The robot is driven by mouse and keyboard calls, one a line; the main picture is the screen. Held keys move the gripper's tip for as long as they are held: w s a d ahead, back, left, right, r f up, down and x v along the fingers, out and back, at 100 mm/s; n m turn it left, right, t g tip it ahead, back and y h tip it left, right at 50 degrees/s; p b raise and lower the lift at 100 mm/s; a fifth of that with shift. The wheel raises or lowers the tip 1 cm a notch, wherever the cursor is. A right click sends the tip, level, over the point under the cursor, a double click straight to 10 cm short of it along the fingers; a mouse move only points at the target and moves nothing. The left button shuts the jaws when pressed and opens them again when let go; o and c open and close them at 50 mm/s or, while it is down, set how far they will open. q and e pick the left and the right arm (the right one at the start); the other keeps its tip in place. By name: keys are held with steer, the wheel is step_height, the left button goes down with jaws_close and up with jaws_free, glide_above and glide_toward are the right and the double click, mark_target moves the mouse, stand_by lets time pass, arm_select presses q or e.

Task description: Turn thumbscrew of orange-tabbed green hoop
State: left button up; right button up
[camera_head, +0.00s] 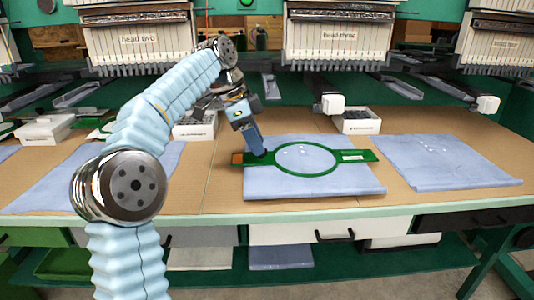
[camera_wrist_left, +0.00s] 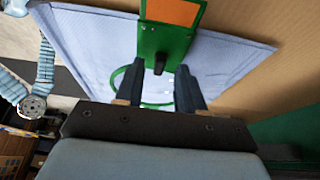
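The green hoop (camera_head: 318,173) lies flat on a light blue cloth (camera_head: 330,192) on the table. It has an orange tab (camera_head: 237,158) at its left end, which shows at the top of the left wrist view (camera_wrist_left: 173,12). A dark thumbscrew (camera_wrist_left: 159,64) sticks out of the green bracket below that tab. My left gripper (camera_head: 258,152) is at the hoop's left end. In the left wrist view its two fingers (camera_wrist_left: 157,78) are apart, one on each side of the thumbscrew, with gaps visible. The thumbscrew is hidden in the head view. My right gripper is not in view.
Embroidery heads (camera_head: 338,38) hang along the back of the table. White boxes (camera_head: 357,122) stand behind the cloth. Another blue cloth (camera_head: 450,165) lies to the right, and one lies to the left. A drawer (camera_head: 300,232) sits under the table edge.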

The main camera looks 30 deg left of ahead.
arm_select(q)
steer(key=shift+w+f, duration=0.1)
steer(key=shift+f, duration=0.45)
steer(key=shift+d, duration=0.2)
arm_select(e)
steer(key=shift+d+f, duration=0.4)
arm_select(q)
jaws_close()
